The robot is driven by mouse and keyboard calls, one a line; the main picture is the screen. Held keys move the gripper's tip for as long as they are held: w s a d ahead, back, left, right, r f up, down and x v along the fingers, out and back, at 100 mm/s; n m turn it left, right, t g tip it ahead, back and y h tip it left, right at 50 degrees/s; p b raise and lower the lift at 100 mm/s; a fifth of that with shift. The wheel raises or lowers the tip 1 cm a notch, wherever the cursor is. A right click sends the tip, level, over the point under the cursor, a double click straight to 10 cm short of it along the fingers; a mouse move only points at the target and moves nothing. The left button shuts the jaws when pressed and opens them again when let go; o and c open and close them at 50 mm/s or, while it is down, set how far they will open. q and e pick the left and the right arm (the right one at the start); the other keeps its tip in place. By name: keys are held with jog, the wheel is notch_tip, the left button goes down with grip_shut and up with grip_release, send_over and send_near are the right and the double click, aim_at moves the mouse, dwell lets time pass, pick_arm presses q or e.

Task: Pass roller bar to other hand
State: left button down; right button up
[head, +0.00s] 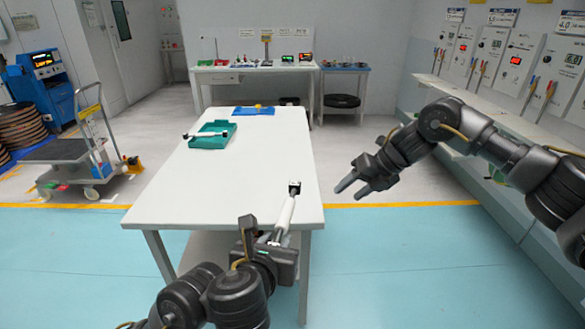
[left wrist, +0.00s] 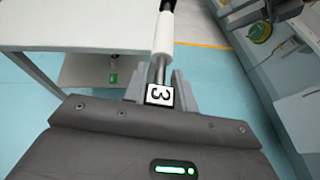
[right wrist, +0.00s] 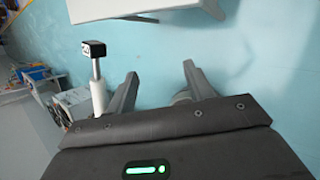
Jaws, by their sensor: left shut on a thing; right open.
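The roller bar (head: 285,216) is a white cylinder with metal shafts and dark end blocks. My left gripper (head: 270,240) is shut on its near end and holds it tilted up by the table's right edge. In the left wrist view the bar (left wrist: 163,36) points away from the jaws, with a block marked 3 between the fingers. My right gripper (head: 358,183) is open and empty, right of the bar and apart from it. In the right wrist view the bar (right wrist: 98,92) shows left of both fingers, outside the jaws; its lower part is hidden.
The white table (head: 190,185) is bare at its near half. A green tray (head: 214,141) with another bar across it and a blue tray (head: 240,111) lie farther back. A shelf with wall panels (head: 505,60) runs along the right. The floor between is clear.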

jog(key=s+a+r+m+g+h, duration=0.1)
jog(key=s+a+r, duration=0.1)
jog(key=a+r, duration=0.15)
jog(key=s+a+r+h, duration=0.1)
jog(key=s+a+r, duration=0.15)
jog(key=a, duration=0.25)
pick_arm(q)
jog(key=shift+s+a+r, duration=0.1)
jog(key=shift+s, duration=0.05)
pick_arm(e)
jog(key=m+h, duration=0.3)
jog(key=m, duration=0.2)
send_near(287, 211)
jog(key=f, duration=0.3)
jog(key=a+f, duration=0.1)
jog(key=f, duration=0.2)
jog(key=w+f, duration=0.1)
jog(key=f, duration=0.2)
jog(key=shift+a+f, duration=0.1)
jog(key=shift+a, duration=0.1)
grip_shut()
pick_arm(q)
jog(key=c, duration=1)
grip_release()
jog(key=shift+c, duration=0.2)
